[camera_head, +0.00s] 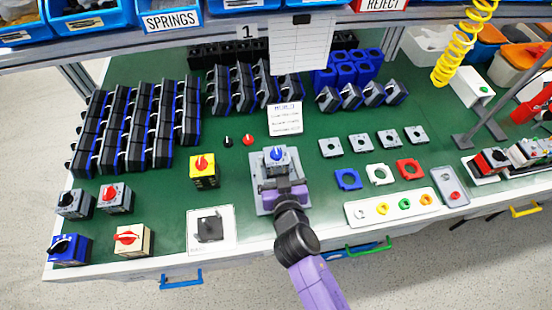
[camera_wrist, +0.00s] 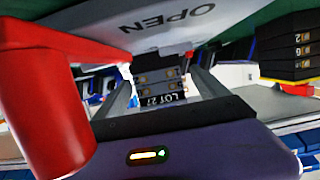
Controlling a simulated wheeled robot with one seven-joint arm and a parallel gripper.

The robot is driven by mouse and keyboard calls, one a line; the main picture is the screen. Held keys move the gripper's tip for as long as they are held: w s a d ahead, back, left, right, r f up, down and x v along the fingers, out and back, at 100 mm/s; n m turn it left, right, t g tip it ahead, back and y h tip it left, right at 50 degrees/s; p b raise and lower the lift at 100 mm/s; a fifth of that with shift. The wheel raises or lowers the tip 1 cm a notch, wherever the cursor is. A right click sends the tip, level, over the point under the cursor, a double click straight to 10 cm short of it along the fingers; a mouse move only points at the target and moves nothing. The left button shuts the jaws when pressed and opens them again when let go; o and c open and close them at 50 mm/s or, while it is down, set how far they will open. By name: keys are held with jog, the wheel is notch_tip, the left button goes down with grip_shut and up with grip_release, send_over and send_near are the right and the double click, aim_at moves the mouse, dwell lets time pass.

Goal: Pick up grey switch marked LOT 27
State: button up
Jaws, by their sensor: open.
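A grey switch with a blue knob (camera_head: 277,155) sits on a grey fixture plate (camera_head: 262,205) near the middle of the green bench. My gripper (camera_head: 283,186) is right in front of it, at the near side.
A yellow switch (camera_head: 204,174) stands left of the fixture. A white card with a black part (camera_head: 211,230) lies front left. Switch rows (camera_head: 135,125) fill the back left.

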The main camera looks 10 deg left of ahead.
jog(key=shift+x, duration=1.2)
jog(key=shift+c, duration=0.4)
jog(key=c, duration=1.4)
grip_shut()
jog(key=shift+r, duration=0.15)
